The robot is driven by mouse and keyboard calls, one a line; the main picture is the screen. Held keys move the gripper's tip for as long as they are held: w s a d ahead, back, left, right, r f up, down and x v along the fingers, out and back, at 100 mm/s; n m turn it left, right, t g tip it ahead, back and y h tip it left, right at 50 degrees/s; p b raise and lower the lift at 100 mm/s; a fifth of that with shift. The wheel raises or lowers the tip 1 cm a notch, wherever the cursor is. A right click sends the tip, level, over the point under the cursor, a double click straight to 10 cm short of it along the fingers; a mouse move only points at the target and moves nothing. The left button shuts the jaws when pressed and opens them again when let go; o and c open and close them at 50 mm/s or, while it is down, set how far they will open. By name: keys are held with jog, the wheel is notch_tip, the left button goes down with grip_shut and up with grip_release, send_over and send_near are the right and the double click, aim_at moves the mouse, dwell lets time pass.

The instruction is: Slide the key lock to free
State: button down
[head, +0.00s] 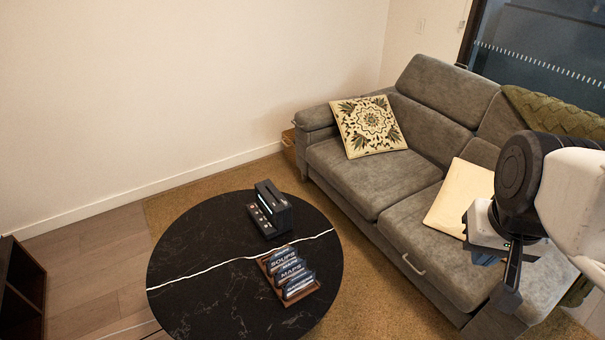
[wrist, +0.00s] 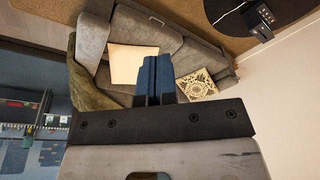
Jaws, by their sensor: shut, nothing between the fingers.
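A black device (head: 272,210) stands on the round table. It has a light slot on top and a row of small pale marks along its low left part. No key lock can be made out at this size, nor its position. The device also shows at the top right of the wrist view (wrist: 258,20), small and dark. My gripper (head: 506,297) is at the right of the head view, above the sofa and far from the device. In the wrist view its fingers (wrist: 156,78) are together and hold nothing.
The round black table (head: 190,265) carries a wooden tray (head: 312,290) of labelled cards, SOUPS and MAPS among them, in front of the device. A grey sofa (head: 350,185) with a patterned cushion (head: 368,127) and a cream cushion (head: 458,197) stands right of it. The table's left side is clear.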

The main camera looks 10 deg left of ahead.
jog(key=w+a+f+m+g+y, duration=0.15)
jog(key=w+a, duration=0.35)
jog(key=w, duration=0.8)
jog(key=w+a+f+m, duration=0.15)
jog(key=w+a, duration=0.45)
jog(key=w, duration=0.7)
jog(key=w+a+f+m+g+y, duration=0.1)
jog(key=w+a+f, duration=0.3)
jog(key=w, duration=0.9)
jog(key=w+a+f+m+g, duration=0.2)
jog(key=w+a+f, duration=1.1)
jog(key=w+a+f+m, duration=0.1)
jog(key=w+a+f, duration=0.3)
jog(key=f, duration=0.6)
jog(key=w+a+f+m+g, duration=0.1)
jog(key=w+a+f, duration=0.3)
jog(key=a+f, duration=0.4)
jog(key=shift+a+f, duration=0.25)
jog(key=shift+f, duration=0.7)
jog(key=shift+f+y, duration=0.1)
jog(key=shift+y, duration=0.15)
